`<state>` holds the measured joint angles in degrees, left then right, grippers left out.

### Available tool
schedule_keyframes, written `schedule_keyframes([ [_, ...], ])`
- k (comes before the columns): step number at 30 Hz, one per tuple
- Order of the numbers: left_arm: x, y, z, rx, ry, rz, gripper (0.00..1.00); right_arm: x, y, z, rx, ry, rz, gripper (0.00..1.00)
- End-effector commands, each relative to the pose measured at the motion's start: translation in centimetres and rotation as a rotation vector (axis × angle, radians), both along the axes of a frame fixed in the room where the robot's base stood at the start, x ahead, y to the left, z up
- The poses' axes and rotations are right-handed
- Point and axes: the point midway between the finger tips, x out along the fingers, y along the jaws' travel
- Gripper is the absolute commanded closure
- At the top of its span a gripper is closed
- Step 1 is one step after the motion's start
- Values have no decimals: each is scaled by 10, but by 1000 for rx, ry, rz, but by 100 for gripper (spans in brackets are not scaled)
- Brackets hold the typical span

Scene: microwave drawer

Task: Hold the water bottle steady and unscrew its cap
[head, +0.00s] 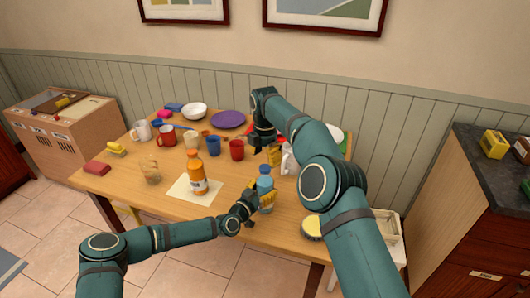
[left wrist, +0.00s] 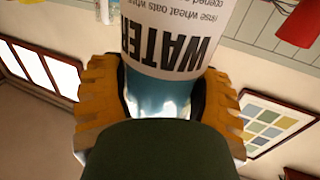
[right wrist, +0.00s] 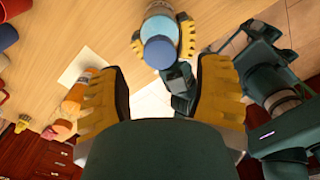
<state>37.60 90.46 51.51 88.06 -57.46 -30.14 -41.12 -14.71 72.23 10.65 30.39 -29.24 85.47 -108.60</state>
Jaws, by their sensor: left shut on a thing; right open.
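The water bottle (head: 265,183) stands upright at the right front of the table, with a blue cap (right wrist: 160,52) on top. Its white label with upside-down "WATER" lettering shows in the left wrist view (left wrist: 165,45). My left gripper (head: 262,194) is shut around the bottle's body from the side, with a yellow finger on each side. My right gripper (head: 267,154) is open and empty, above the bottle and apart from the cap. In the right wrist view, the cap lies beyond the gap between its fingers. I cannot tell whether the bottle's base touches the table.
An orange bottle (head: 196,174) stands on a white sheet (head: 182,189) to the left. A clear glass (head: 152,171), several cups, a white bowl (head: 194,110) and a purple plate (head: 228,120) are farther left and back. A round yellow-topped container (head: 312,228) sits near the right front edge.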

Motion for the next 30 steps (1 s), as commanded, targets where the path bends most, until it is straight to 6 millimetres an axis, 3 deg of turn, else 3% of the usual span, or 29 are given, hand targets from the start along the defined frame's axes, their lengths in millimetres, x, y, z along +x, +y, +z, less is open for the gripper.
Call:
schedule_keyframes([
  [30,0,0,0,1,-1,0,100,0,1,27,-1,-4,-1811,35],
])
